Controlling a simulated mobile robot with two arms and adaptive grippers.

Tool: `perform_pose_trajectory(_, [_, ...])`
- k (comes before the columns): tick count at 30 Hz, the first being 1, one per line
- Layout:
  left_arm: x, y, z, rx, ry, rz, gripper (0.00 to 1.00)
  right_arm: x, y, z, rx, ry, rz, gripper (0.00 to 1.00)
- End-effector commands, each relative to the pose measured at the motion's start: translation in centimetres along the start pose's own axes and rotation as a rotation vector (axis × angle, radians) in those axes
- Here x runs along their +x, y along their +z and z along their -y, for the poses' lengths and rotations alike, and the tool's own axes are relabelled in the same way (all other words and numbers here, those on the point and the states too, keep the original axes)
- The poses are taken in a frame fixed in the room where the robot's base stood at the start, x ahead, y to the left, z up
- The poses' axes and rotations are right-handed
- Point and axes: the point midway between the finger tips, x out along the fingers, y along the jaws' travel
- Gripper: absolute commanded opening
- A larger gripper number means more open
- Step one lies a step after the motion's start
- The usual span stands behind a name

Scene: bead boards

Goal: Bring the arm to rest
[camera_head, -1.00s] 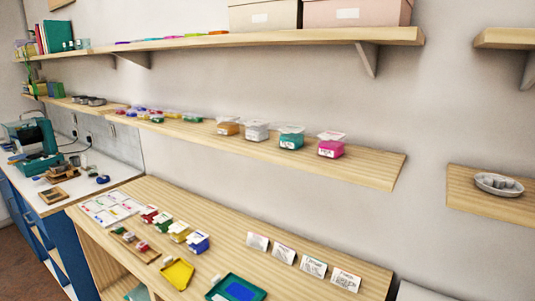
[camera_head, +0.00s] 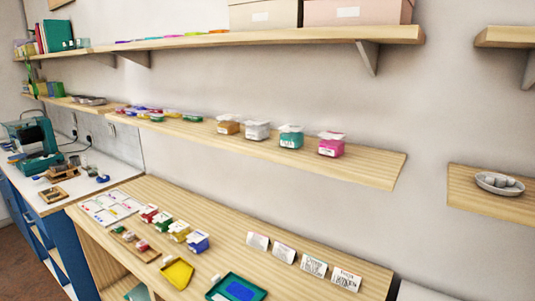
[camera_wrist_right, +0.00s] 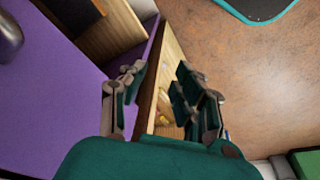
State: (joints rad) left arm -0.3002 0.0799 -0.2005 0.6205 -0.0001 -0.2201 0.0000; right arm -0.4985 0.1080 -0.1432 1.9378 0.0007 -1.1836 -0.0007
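My right gripper (camera_wrist_right: 158,98) shows in the right wrist view with its two dark jointed fingers spread apart. The gap between the fingers is empty, with a wooden edge seen behind it. Neither gripper nor arm shows in the head view, so my left gripper is out of sight. In the head view the wooden bench (camera_head: 225,235) carries a yellow tray (camera_head: 177,272), a teal tray with a blue inside (camera_head: 237,289), several small coloured boxes and several white cards.
A wooden shelf (camera_head: 370,168) above the bench holds several lidded tubs. Another shelf (camera_head: 490,206) at right holds a grey dish (camera_head: 499,184). In the wrist view a purple surface (camera_wrist_right: 50,95) lies left of the gripper and brown floor (camera_wrist_right: 260,85) right.

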Motion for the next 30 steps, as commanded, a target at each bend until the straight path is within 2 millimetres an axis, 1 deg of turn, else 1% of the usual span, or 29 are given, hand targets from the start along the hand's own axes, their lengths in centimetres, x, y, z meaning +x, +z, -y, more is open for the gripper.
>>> perform_pose_trajectory(1, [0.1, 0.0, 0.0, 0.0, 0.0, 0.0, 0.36, 2.7, 1.3, 0.1, -0.002, -0.002, 0.02, 0.31])
perform_pose_trajectory(2, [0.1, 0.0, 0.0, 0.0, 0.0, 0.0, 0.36, 4.2, 2.0, 0.2, -0.003, -0.003, 0.027, 0.31])
perform_pose_trajectory(3, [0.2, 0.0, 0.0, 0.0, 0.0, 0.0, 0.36, 6.2, 3.1, 0.3, -0.005, -0.004, 0.036, 0.31])
perform_pose_trajectory(5, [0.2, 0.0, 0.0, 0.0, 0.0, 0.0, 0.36, 9.1, 5.0, 0.4, -0.007, -0.005, 0.05, 0.31])
perform_pose_trajectory(6, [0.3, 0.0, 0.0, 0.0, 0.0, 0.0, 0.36, 10.8, 6.3, 0.5, -0.009, -0.006, 0.059, 0.31])
perform_pose_trajectory(8, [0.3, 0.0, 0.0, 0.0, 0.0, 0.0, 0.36, 13.2, 8.6, 0.6, -0.012, -0.008, 0.073, 0.31])
perform_pose_trajectory(9, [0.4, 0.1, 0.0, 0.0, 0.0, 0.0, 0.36, 14.7, 10.2, 0.7, -0.015, -0.009, 0.083, 0.31])
perform_pose_trajectory(11, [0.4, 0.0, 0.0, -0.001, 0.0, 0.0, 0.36, 16.7, 12.8, 0.8, -0.018, -0.011, 0.098, 0.31])
perform_pose_trajectory(12, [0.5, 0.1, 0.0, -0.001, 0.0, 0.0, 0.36, 17.8, 14.6, 0.8, -0.021, -0.011, 0.106, 0.31])
perform_pose_trajectory(13, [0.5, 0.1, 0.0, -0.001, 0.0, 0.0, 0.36, 18.5, 15.8, 0.9, -0.022, -0.012, 0.112, 0.31])
perform_pose_trajectory(15, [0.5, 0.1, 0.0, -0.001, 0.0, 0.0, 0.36, 19.8, 18.7, 0.9, -0.026, -0.013, 0.126, 0.31])
perform_pose_trajectory(18, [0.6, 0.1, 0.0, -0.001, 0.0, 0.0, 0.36, 20.9, 22.1, 0.9, -0.03, -0.014, 0.14, 0.31])
perform_pose_trajectory(21, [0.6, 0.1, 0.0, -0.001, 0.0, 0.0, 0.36, 21.4, 24.4, 0.9, -0.033, -0.015, 0.149, 0.31])
perform_pose_trajectory(22, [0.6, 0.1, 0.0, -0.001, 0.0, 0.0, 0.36, 21.5, 24.8, 0.9, -0.033, -0.015, 0.15, 0.31])
perform_pose_trajectory(30, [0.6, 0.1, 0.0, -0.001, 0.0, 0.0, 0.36, 21.5, 24.8, 0.9, -0.033, -0.015, 0.15, 0.31])
